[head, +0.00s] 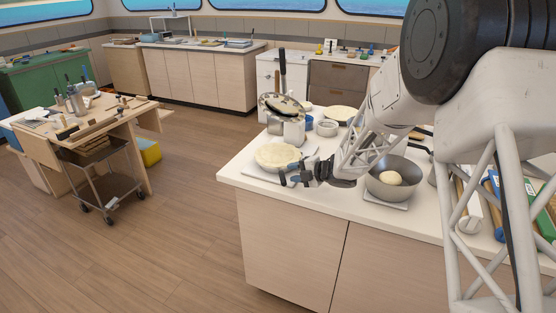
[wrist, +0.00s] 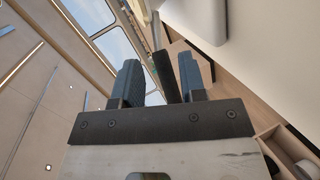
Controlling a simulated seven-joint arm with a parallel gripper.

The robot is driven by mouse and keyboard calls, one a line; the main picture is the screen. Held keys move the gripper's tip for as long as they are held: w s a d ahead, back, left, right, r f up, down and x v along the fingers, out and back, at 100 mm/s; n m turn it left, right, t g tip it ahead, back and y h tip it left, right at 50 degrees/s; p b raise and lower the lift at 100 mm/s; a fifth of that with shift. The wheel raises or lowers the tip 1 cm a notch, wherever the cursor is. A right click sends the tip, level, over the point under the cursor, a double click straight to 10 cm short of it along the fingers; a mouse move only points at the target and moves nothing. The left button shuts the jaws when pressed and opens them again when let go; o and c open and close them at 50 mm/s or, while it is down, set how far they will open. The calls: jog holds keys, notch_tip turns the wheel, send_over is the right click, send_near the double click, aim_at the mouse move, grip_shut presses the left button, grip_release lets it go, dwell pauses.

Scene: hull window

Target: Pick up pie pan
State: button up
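A pie pan (head: 277,156) with a pale, crust-like filling sits near the left end of the white counter, on a light flat board or scale. My gripper (head: 288,179) is at the pan's near right side, low over the counter. I cannot tell whether it touches the rim. In the wrist view the two blue-grey fingers of my gripper (wrist: 160,80) stand apart. A dark bar shows between them, apparently something behind; I cannot tell what it is. The pie pan cannot be clearly made out in the wrist view.
A metal bowl with dough (head: 392,182) stands right of my gripper. Behind the pie pan are a pot with a tall dark handle (head: 283,108), small bowls (head: 326,127) and another pale round dish (head: 340,113). The counter's front edge (head: 300,200) is close below my gripper.

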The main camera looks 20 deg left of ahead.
aim_at(283, 171)
jog(key=shift+x, duration=2.55)
jog(key=shift+w, duration=0.15)
jog(key=shift+r, duration=0.1)
grip_shut()
